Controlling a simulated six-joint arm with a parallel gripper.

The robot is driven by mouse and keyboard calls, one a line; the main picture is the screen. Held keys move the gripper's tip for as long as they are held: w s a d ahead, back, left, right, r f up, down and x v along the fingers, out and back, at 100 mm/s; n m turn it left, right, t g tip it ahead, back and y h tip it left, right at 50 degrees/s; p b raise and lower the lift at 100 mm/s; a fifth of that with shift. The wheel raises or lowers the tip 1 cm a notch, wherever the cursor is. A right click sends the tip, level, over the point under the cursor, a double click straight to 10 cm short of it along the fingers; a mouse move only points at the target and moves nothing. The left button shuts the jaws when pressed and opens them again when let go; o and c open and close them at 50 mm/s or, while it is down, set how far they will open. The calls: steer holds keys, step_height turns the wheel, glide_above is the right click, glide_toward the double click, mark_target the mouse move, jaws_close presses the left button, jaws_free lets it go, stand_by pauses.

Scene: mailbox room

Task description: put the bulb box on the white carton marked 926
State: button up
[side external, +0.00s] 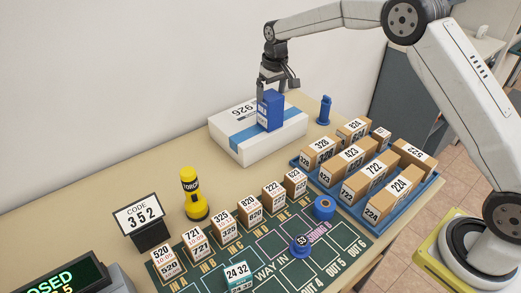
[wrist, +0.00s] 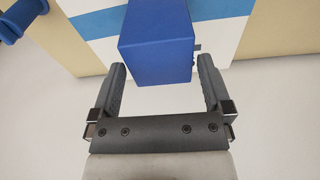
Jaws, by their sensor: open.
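The bulb box is a blue upright box (side external: 270,111) standing on the white carton marked 926 (side external: 238,145), which has a blue stripe across it. My gripper (side external: 277,83) is at the top of the box, on its wall side. In the wrist view the blue box (wrist: 157,45) lies between and just beyond the tips of my gripper (wrist: 163,65). Its fingers are spread wider than the box, with a gap on each side. The underside of the box is hidden.
A blue tray (side external: 358,206) of brown numbered boxes stands right of the carton. A blue post (side external: 325,110) stands behind it. A yellow torch (side external: 193,194), a code sign (side external: 139,217) and a green mat (side external: 203,266) with small boxes lie in front. Bare table shows left of the carton.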

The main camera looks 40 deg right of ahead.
steer(key=r, duration=0.5)
steer(key=s+r, duration=0.1)
steer(key=r, duration=0.2)
steer(key=shift+r, duration=0.25)
steer(key=s+f, duration=0.3)
steer(key=s, duration=0.7)
steer(key=s+a+f, duration=0.1)
steer(key=s+f, duration=0.3)
steer(key=s, duration=0.6)
steer(key=s+a+f+t, duration=0.1)
steer(key=s+f, duration=0.2)
steer(key=s, duration=0.8)
steer(key=shift+f, duration=0.35)
